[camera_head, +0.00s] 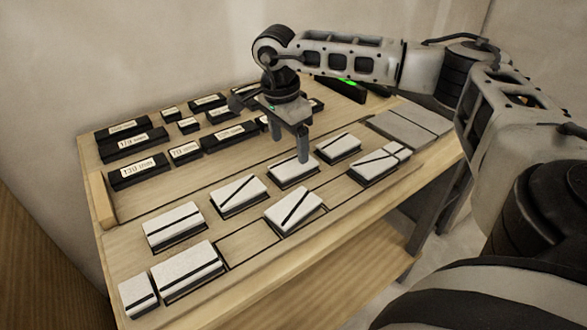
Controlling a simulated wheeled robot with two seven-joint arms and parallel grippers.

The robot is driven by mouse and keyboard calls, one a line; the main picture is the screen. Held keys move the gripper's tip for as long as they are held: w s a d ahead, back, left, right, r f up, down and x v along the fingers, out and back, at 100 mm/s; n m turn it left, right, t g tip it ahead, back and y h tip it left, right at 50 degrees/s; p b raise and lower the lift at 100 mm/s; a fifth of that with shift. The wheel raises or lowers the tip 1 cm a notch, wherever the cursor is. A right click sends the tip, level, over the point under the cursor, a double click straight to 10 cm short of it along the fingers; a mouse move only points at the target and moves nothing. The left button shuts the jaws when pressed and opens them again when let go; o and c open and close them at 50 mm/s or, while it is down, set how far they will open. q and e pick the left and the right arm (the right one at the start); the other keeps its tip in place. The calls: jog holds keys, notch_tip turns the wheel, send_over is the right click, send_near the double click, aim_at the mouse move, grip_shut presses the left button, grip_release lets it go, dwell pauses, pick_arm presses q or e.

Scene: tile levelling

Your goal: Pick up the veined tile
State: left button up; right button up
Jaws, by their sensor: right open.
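Several pale tiles with dark lines like veins lie on the wooden table; I cannot tell which one the task means. One pale tile (293,174) lies right under my right gripper (290,154), which points down with its fingers apart and empty. The fingertips are at or just above this tile's far edge; contact cannot be told, and the gripper hides part of its top. Near it lie a tile with a diagonal vein (290,210), another veined tile (240,192) and a tile with crossing lines (378,165). My left gripper is out of view.
Black labelled blocks (137,171) stand in rows at the back left. More pale tiles (188,268) lie at the front left. An outlined bare spot (250,245) is free. Flat grey slabs (403,130) lie at the right end. A wall stands close behind the table.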

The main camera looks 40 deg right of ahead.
aim_at(294, 165)
jog(key=shift+s+d+f, duration=0.15)
jog(key=shift+d+f, duration=0.05)
jog(key=shift+f, duration=1.15)
jog(key=shift+s+d+f, duration=0.1)
jog(key=shift+d+f, duration=0.1)
jog(key=shift+f, duration=1.1)
jog(key=c, duration=1.1)
